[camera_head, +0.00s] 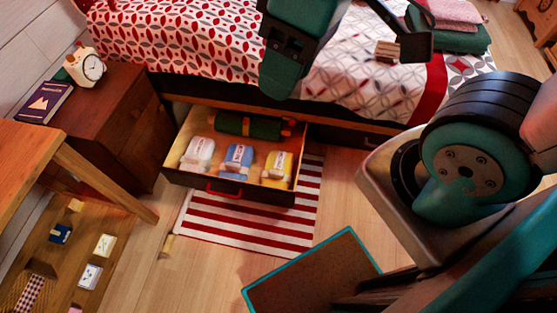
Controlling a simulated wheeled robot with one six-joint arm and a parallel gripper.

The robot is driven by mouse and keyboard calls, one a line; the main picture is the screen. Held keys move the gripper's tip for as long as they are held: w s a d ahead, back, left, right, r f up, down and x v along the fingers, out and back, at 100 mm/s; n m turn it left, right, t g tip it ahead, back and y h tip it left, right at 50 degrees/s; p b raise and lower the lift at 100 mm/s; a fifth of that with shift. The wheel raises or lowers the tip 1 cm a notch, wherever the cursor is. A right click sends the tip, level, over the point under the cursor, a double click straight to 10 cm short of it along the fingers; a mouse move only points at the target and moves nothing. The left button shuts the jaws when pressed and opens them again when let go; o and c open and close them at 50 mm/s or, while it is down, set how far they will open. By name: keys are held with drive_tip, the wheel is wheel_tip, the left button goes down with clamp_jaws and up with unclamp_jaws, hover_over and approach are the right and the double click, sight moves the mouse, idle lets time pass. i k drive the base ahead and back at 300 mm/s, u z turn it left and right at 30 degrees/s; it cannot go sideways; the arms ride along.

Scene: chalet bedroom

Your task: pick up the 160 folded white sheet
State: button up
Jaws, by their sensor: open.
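A folded white sheet (197,154) with a label band lies at the left in the open drawer (190,182) under the bed. A folded blue sheet (236,160) lies beside it, and a folded yellow one (277,167) is at the right. Their labels are too small to read. My gripper (342,70) is at the top of the picture, in front of the bed. It is open and apart from the white sheet, which is down and to the left of it in the picture. Nothing shows held between its fingers.
A rolled green item (247,126) lies at the drawer's back. A red-and-white striped rug (240,220) lies below the drawer. A nightstand (118,120) with clock (92,68) and book (45,102) stands left. A teal-edged brown board (310,275) is in front. Bare floor shows between.

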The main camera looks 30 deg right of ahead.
sight(200, 153)
drive_tip(key=u, duration=0.45)
drive_tip(key=k, duration=0.6)
drive_tip(key=u, duration=1.05)
drive_tip(key=i, duration=1.45)
drive_tip(key=z, duration=0.8)
drive_tip(key=i, duration=0.3)
drive_tip(key=z, duration=0.3)
